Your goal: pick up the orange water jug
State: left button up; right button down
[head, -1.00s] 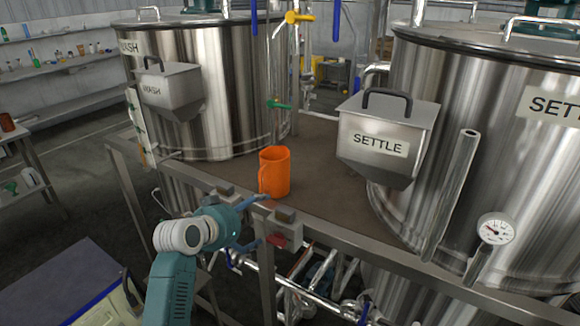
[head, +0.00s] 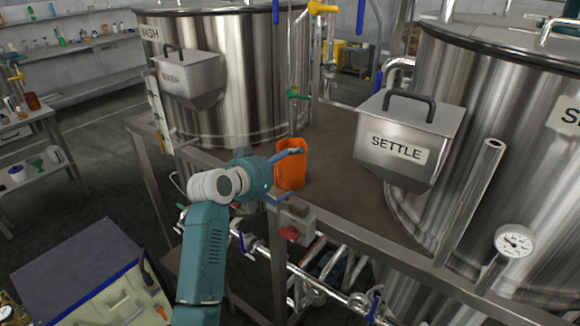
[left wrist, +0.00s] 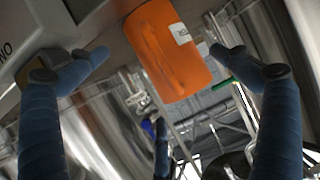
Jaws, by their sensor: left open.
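The orange water jug (head: 291,168) stands upright on the brown platform between the two steel tanks, near its front edge. It also shows in the left wrist view (left wrist: 168,52), with a white label on its side. My left gripper (head: 290,175) is open, its fingers pointing at the jug. In the wrist view the two fingers (left wrist: 157,60) are spread wide, one on each side of the jug, with gaps between. In the head view, one finger overlaps the jug's upper part. I cannot tell whether it touches. My right gripper is not in view.
The WASH tank (head: 225,85) stands behind the jug to the left. The SETTLE hopper (head: 408,140) hangs to the right of the jug. A control box with a red button (head: 293,228) sits at the platform's front edge. Pipes run below.

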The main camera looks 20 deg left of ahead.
aim_at(289, 167)
pick_arm(q)
jog(key=shift+w+d+f, duration=0.1)
jog(key=shift+w+f, duration=0.05)
jog(key=shift+w, duration=0.2)
jog(key=shift+w+d+f, duration=0.1)
jog(key=shift+w, duration=0.2)
jog(key=p+x, duration=0.2)
jog(key=x, duration=0.2)
jog(key=shift+w, duration=0.1)
jog(key=shift+w+f, duration=0.25)
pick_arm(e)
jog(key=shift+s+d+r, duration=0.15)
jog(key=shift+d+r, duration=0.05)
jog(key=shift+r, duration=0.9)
pick_arm(q)
jog(key=shift+c, duration=0.5)
jog(key=c, duration=1.1)
